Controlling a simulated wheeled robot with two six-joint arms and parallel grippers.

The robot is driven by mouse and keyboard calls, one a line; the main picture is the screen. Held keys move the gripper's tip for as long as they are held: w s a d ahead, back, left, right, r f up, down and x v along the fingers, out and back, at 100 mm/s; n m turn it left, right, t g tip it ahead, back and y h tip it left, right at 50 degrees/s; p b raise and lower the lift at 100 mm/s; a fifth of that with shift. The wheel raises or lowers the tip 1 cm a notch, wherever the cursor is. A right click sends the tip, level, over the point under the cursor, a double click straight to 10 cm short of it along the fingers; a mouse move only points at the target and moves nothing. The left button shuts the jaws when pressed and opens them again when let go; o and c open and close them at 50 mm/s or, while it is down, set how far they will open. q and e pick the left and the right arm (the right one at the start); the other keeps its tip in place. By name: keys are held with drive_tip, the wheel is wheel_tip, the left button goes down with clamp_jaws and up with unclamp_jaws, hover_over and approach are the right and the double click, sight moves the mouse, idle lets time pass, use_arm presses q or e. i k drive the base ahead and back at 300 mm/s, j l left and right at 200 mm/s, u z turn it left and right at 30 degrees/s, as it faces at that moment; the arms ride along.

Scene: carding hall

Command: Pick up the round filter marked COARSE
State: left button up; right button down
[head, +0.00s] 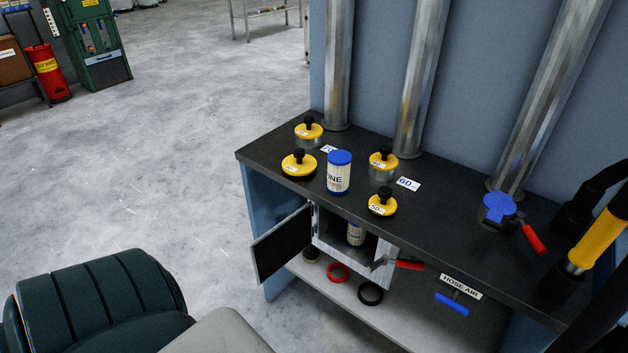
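I cannot read COARSE on anything in view. A white round filter (339,178) with a blue top stands upright on the dark bench top (270,152); the visible part of its label reads "INE". A second pale round filter (356,234) stands inside the small open cabinet (378,262) under the bench top. The bench edge hides its top, and its label is too small to read. The cabinet door (283,243) is swung open to the left. Neither of my grippers shows in the head view.
Several yellow knobbed lids (299,164) surround the standing filter. A blue-capped pipe fitting with a red handle (533,239) is at the right, near a yellow-and-black hose (590,240). A red ring (338,273) and a black ring (370,293) lie on the lower shelf. Open floor is left.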

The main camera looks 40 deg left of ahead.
sight(356, 237)
drive_tip(key=j+z, duration=0.2)
drive_tip(key=j, duration=0.35)
drive_tip(key=j+z, duration=0.2)
drive_tip(key=j, duration=0.3)
drive_tip(key=j+z, duration=0.2)
drive_tip(key=j, duration=0.35)
drive_tip(key=k+j+z, duration=0.2)
drive_tip(key=j, duration=0.3)
drive_tip(key=k+j, duration=0.1)
drive_tip(key=j, duration=0.5)
drive_tip(key=k+j, duration=0.1)
drive_tip(key=j, duration=0.5)
drive_tip(key=l+u, duration=0.1)
drive_tip(key=l, duration=0.35)
drive_tip(key=k+l, duration=0.15)
drive_tip(key=l, duration=0.25)
drive_tip(key=k+l+u, duration=0.15)
drive_tip(key=l, duration=0.3)
